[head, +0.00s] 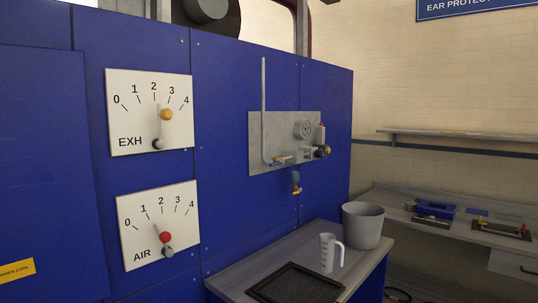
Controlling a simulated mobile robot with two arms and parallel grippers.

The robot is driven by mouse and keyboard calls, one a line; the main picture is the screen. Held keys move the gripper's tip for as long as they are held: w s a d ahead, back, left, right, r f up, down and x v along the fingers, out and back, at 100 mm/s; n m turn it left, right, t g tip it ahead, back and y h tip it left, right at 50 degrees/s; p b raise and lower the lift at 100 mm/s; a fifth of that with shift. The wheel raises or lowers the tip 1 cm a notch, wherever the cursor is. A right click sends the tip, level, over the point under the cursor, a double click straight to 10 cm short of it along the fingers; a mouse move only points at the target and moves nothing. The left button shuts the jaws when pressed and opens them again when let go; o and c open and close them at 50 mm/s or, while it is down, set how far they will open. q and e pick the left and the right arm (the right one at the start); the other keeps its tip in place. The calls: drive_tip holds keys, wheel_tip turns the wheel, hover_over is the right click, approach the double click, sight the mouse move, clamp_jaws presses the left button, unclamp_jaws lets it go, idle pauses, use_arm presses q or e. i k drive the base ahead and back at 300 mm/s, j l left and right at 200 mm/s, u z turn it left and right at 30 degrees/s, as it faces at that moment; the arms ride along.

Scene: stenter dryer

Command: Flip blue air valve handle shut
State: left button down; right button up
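A grey metal plate (262,135) is fixed to the blue machine wall and carries the air fittings. A thin grey pipe (264,100) runs down the wall to a small brass-coloured fitting (281,160) low on the plate. A round pressure gauge (303,129) sits at the upper right of the plate, with a dark knob-like fitting (323,151) below it to the right. A small part with blue on it (295,176) hangs below the plate's lower edge. The valve handle is too small to make out clearly, and I cannot tell its position. Neither of my grippers is in view.
A bench (232,277) below the plate holds a grey bucket (363,225), a white jug (327,252) and a black tray (295,284). EXH (125,120) and AIR (132,225) dials with levers are on the wall at left. A second bench (400,212) stands at right.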

sight(277, 163)
drive_tip(key=i+j+z, duration=0.1)
drive_tip(key=i+j, duration=0.3)
drive_tip(key=i+j+z, duration=0.15)
drive_tip(key=i+j, duration=0.2)
drive_tip(key=j, duration=0.25)
